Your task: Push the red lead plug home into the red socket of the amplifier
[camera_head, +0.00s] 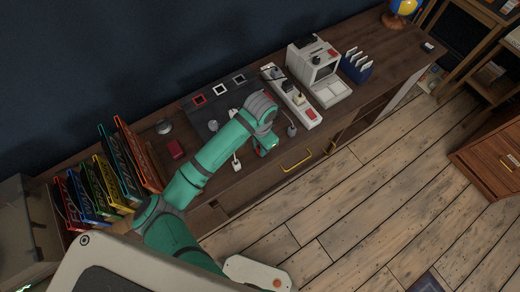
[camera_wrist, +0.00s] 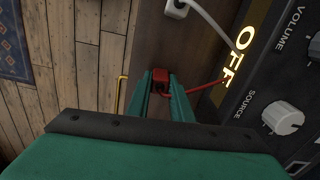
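The red lead plug (camera_wrist: 160,76) sits between the two fingertips of my gripper (camera_wrist: 160,84) in the wrist view, with both fingers against its sides. Its red lead (camera_wrist: 203,87) runs right, towards the amplifier. In the head view my gripper (camera_head: 263,150) is low near the front edge of the cabinet, partly hidden by my arm. The dark amplifier (camera_head: 207,119) stands on the cabinet behind it. The red socket (camera_head: 199,99) is the leftmost of three square sockets along its back, well apart from the gripper. The amplifier's face (camera_wrist: 272,85) shows knobs and a lit OFF label in the wrist view.
A white plug (camera_head: 237,165) with its lead lies left of my gripper; a white plug (camera_wrist: 178,9) shows in the wrist view. A power strip (camera_head: 291,97) lies to the right.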

